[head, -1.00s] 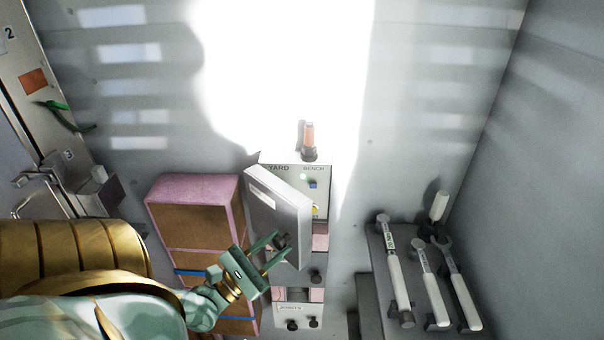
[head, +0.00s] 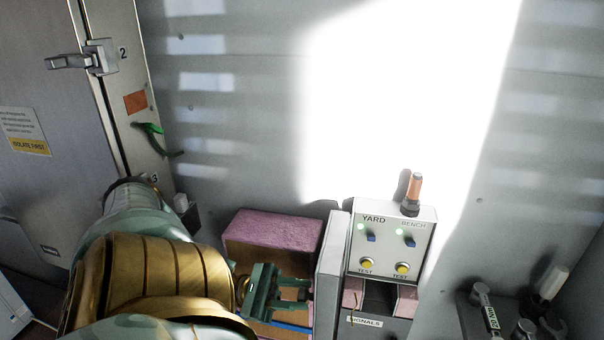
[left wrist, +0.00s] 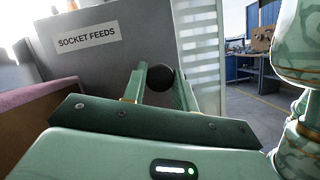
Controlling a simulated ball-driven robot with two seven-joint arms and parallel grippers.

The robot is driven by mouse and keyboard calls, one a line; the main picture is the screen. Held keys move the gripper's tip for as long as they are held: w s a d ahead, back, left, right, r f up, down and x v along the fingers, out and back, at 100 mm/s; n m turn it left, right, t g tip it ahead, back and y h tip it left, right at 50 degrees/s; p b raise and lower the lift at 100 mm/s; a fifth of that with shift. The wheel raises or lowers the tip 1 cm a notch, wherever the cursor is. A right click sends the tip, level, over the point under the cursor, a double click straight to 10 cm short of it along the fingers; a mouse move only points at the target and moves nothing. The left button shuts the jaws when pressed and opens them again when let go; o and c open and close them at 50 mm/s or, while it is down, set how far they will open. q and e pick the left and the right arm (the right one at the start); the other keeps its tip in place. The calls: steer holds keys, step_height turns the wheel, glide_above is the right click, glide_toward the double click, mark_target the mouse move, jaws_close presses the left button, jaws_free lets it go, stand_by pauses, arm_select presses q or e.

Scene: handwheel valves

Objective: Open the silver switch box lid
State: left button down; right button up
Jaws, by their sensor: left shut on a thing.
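The silver switch box (head: 392,240) stands against the wall, with its front panel exposed. Its grey lid (head: 330,265) is swung out to the left and seen nearly edge-on. In the left wrist view the lid's outer face (left wrist: 100,75) fills the left side and reads SOCKET FEEDS. My left gripper (head: 303,289) is at the lid's outer side, shut on its black round knob (left wrist: 160,77), which shows between the fingers in the left wrist view. My right gripper is in neither view.
The panel carries YARD and BENCH switches and yellow test buttons; an orange-handled item (head: 413,190) stands on top. A pink-topped brown block (head: 270,229) is left of the lid. Tools on a rack (head: 490,310) stand at lower right. A metal cabinet (head: 60,130) is at far left.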

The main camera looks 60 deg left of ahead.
arm_select(q)
steer(key=shift+s+a, duration=0.25)
steer(key=shift+a, duration=0.55)
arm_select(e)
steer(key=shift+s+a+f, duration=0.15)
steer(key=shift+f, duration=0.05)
arm_select(q)
steer(key=c, duration=1.1)
jaws_free()
steer(key=shift+w+a, duration=0.1)
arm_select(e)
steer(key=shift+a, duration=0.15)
